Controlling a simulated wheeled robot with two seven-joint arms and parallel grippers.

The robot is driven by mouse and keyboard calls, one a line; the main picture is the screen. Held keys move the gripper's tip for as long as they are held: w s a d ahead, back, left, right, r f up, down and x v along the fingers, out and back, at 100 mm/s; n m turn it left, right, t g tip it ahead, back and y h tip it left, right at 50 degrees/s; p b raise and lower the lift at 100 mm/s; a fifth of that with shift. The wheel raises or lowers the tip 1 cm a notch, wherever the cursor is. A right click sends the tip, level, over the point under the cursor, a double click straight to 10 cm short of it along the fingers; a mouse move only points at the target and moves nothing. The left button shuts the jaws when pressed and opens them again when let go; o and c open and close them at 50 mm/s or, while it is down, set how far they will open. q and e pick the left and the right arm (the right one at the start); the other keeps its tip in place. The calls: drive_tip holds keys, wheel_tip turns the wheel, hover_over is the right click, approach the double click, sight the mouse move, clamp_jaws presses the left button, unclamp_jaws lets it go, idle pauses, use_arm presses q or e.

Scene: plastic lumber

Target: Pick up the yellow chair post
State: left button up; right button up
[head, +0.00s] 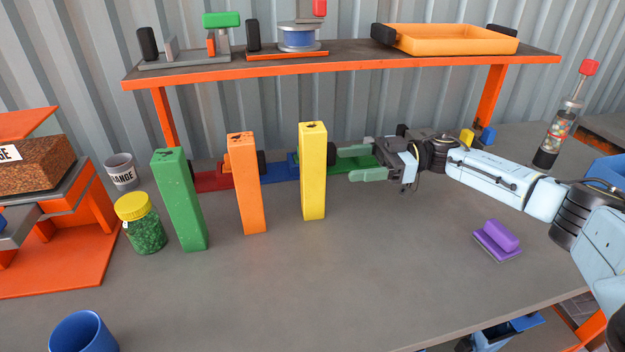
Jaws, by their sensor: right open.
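The yellow chair post (313,175) stands upright on the grey table, with a dark hole in its top. My right gripper (342,163) comes in from the right, level with the post's middle. Its green fingers are open and point left toward the post. The fingertips are close to the post's right side, and nothing is between them; I cannot tell if they touch it. My left gripper is not in view.
An orange post (248,190) and a green post (181,205) stand left of the yellow one. A jar of green pellets (145,235), a blue cup (82,333) and a purple brush (497,240) are on the table. An orange shelf (345,61) spans behind. The front middle is clear.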

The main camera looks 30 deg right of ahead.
sight(301, 165)
drive_tip(key=x, duration=1.1)
drive_tip(key=shift+r+b, duration=0.2)
drive_tip(key=shift+b, duration=0.2)
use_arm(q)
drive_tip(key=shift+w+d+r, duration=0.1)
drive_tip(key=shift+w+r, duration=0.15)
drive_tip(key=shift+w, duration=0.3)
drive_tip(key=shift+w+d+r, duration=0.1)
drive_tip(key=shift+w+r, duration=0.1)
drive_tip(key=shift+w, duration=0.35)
use_arm(e)
drive_tip(key=shift+c, duration=0.3)
drive_tip(key=c, duration=1.2)
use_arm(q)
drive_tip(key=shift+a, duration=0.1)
use_arm(e)
drive_tip(key=shift+c, duration=0.4)
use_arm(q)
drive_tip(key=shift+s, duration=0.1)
use_arm(e)
drive_tip(key=shift+d+r, duration=0.1)
drive_tip(key=shift+r, duration=0.05)
